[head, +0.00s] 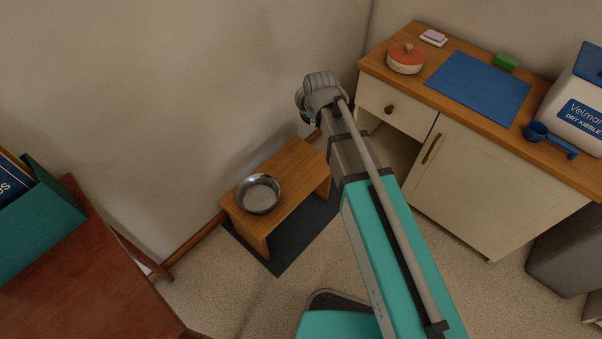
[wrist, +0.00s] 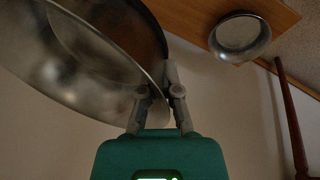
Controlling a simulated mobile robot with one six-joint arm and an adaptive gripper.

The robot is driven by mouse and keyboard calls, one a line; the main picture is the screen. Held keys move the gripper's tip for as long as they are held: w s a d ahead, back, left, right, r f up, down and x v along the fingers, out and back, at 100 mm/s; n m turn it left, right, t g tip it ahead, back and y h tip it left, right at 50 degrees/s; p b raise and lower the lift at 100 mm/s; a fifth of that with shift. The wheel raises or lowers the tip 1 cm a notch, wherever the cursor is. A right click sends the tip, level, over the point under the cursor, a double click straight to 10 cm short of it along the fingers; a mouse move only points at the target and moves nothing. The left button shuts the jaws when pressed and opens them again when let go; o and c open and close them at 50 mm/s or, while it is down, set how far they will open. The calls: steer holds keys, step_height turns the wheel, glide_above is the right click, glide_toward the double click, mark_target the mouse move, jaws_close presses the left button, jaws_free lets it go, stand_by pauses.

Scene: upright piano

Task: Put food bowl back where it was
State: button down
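A shiny metal food bowl (wrist: 62,62) fills the upper left of the wrist view, close to the camera and tilted. Its rim runs between the two fingers of my gripper (wrist: 161,92), which look shut on it. In the head view my gripper (head: 312,98) is over the far right end of a low wooden stand (head: 290,165); the held bowl is largely hidden there behind the wrist. A second metal bowl (head: 258,194) sits on the near left part of the stand. It also shows in the wrist view (wrist: 240,37), apart from my gripper.
The stand is on a dark mat (head: 285,245) against the wall. A cabinet (head: 490,185) stands right, with a blue mat (head: 478,88), an orange-lidded pot (head: 405,58) and a kibble container (head: 580,110) on top. A reddish-brown table (head: 85,270) is at left.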

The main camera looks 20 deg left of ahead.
steer(key=s+d+f+b, duration=0.2)
steer(key=f+b, duration=0.7)
steer(key=f, duration=0.1)
steer(key=s+d+f+b, duration=0.2)
steer(key=d+f+b, duration=0.1)
steer(key=f+b, duration=0.6)
steer(key=shift+s+f+b, duration=0.25)
steer(key=shift+f+b, duration=0.15)
steer(key=shift+f, duration=0.1)
steer(key=b, duration=0.9)
glide_above(292, 176)
steer(key=s+d, duration=0.1)
steer(key=f, duration=0.9)
steer(key=shift+d, duration=0.2)
steer(key=shift+w+a+f+b, duration=0.15)
steer(key=shift+a+f+b, duration=0.3)
steer(key=shift+f+b, duration=0.35)
step_height(292, 176, down, 2)
steer(key=shift+f+b, duration=0.2)
steer(key=shift+b, duration=1)
